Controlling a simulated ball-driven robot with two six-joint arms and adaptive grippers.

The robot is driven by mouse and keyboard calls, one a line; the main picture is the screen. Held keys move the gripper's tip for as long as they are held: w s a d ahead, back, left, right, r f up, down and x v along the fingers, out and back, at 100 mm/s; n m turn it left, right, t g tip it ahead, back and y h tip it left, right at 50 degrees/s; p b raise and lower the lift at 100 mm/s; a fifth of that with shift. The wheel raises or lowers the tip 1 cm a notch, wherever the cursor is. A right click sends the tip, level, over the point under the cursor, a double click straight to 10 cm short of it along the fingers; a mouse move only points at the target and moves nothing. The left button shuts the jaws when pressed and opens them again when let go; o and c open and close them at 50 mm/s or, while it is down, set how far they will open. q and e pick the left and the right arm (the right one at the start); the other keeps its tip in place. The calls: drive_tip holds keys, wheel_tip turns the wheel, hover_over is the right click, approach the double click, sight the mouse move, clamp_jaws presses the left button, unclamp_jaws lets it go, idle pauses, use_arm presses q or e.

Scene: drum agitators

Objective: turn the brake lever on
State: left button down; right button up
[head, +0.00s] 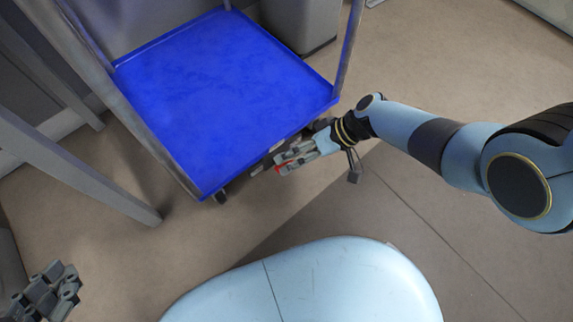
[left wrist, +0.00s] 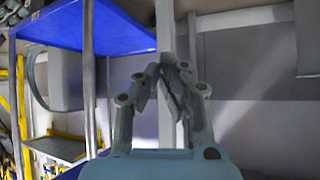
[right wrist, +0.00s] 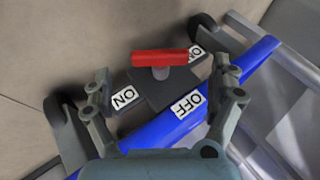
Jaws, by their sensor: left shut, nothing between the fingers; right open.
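The red brake lever (right wrist: 160,57) sits on a dark block (right wrist: 162,90) at the edge of a blue cart (right wrist: 255,58). Its bar lies crosswise in the right wrist view, with its right end near the upper ON label (right wrist: 196,53). Another ON label (right wrist: 124,97) is at lower left, and an OFF label (right wrist: 187,104) at lower right. My right gripper (right wrist: 165,85) is open, its fingers on either side of the lever, and I see no contact. It also shows at the cart's front in the head view (head: 290,160). My left gripper (left wrist: 170,72) is shut and empty, away from the cart's lever.
The cart's blue deck (head: 220,85) is empty, with grey posts at its corners. Casters (right wrist: 62,105) flank the lever. A grey bin (head: 300,25) stands behind the cart. A grey beam (head: 80,175) is at left. Floor to the right of the cart is clear.

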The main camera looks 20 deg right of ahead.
drive_tip(key=b+x, duration=0.2)
drive_tip(key=x, duration=0.2)
drive_tip(key=shift+a+f, duration=0.1)
drive_tip(key=shift+f, duration=0.1)
use_arm(q)
drive_tip(key=w+d+r+t, duration=0.1)
drive_tip(key=w+r+t, duration=0.4)
drive_tip(key=r, duration=0.1)
drive_tip(key=shift+m+t+h, duration=0.3)
use_arm(e)
drive_tip(key=shift+a, duration=0.1)
use_arm(q)
drive_tip(key=shift+r, duration=0.1)
use_arm(e)
drive_tip(key=c, duration=1.2)
